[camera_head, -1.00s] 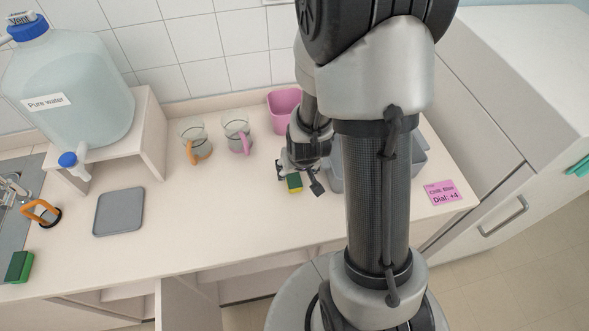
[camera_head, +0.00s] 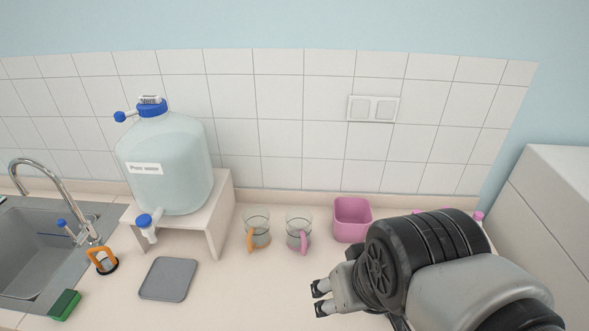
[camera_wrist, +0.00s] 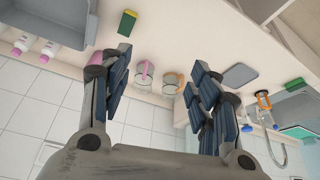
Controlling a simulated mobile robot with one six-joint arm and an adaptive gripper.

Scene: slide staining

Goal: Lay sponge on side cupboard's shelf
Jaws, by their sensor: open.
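A green and yellow sponge (camera_wrist: 127,22) rests on the counter in the wrist view, beside a grey tray. I cannot see this sponge in the head view. A second green sponge (camera_head: 64,304) lies by the sink in the head view; it also shows in the wrist view (camera_wrist: 295,82). My gripper (camera_head: 318,298) is open and empty above the counter, pointing left. In the wrist view my gripper (camera_wrist: 158,65) has its fingers spread, with nothing between them. A white cupboard (camera_head: 565,200) stands at the right; no shelf inside it shows.
Two glass mugs (camera_head: 256,230) and a pink container (camera_head: 352,219) stand along the back. A water tank (camera_head: 167,165) sits on a stand at left. A grey mat (camera_head: 168,279) lies flat. The grey tray (camera_wrist: 62,25) has pink-capped bottles beside it. An open compartment (camera_wrist: 300,18) shows below the counter.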

